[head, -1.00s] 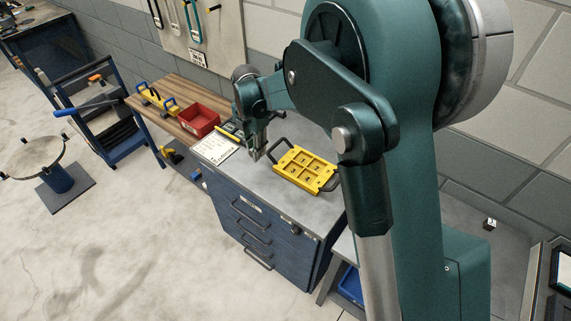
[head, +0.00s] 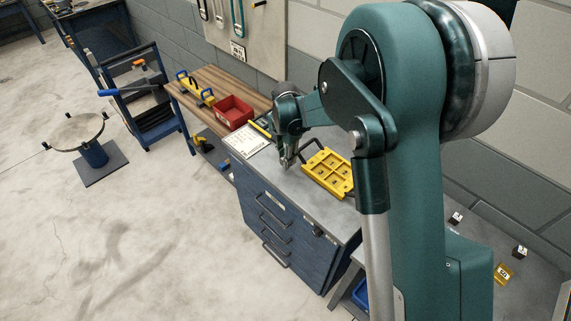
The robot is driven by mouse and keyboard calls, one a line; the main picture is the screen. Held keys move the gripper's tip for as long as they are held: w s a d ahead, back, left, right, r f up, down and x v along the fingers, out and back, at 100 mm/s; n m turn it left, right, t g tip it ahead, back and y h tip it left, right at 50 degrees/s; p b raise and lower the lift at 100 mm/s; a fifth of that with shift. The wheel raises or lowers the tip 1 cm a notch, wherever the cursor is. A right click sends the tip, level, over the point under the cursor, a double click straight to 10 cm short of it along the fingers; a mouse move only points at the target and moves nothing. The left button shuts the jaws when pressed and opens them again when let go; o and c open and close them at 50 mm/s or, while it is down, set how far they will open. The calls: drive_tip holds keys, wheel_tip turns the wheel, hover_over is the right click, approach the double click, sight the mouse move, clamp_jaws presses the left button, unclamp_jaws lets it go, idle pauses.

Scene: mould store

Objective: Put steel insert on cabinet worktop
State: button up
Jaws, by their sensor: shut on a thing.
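The cabinet worktop (head: 312,207) is the grey top of a blue drawer cabinet (head: 275,222) in the middle of the head view. My gripper (head: 285,164) points down, low over the worktop near its front edge. It is shut on a small grey piece, taken as the steel insert. The piece is too small to make out, and I cannot tell whether it touches the worktop. A yellow mould tray (head: 327,173) with dark handles lies to the right of my gripper. A white printed sheet (head: 247,140) lies to its left.
A red bin (head: 236,113) and a yellow piece with blue handles (head: 196,91) stand on the wooden bench (head: 180,98) to the left. A blue trolley (head: 147,100) and a round stand (head: 76,133) are farther left. Bare worktop lies in front of the yellow tray.

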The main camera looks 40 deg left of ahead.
drive_tip(key=shift+f, duration=1.5)
drive_tip(key=shift+f, duration=0.15)
drive_tip(key=o, duration=1)
drive_tip(key=shift+r, duration=6.15)
